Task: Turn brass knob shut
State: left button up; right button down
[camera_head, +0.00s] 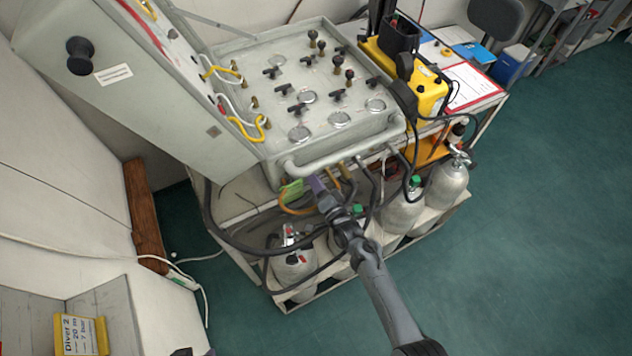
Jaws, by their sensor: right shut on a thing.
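My right arm comes up from the bottom, and its gripper (322,198) is at the front lower edge of the grey air panel (240,68), among the hoses. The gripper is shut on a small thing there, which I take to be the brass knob. The jaws and nearby hoses hide it, so its turn position cannot be told. A purple tag (317,185) and a green tag (291,191) show beside the fingertips. Several brass-stemmed black knobs (320,46) stand on the panel top among gauges and black valve handles. My left gripper is not in view.
Gas cylinders (449,183) stand on the cart's lower shelf, close to my right arm. Black hoses (232,240) loop in front of the cart. A yellow case (428,90) sits right of the panel. Green floor (545,190) is clear to the right.

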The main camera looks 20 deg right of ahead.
jog(key=c, duration=1.2)
grip_release()
jog(key=shift+s+d+f+p, duration=0.1)
jog(key=shift+s+d+p, duration=0.1)
jog(key=shift+s, duration=1.6)
jog(key=shift+s+d+r+p, duration=0.1)
jog(key=shift+s+d, duration=0.1)
jog(key=shift+s, duration=1.6)
jog(key=shift+s+d+f+p, duration=0.1)
jog(key=shift+s+d+p, duration=0.1)
jog(key=shift+s, duration=1.6)
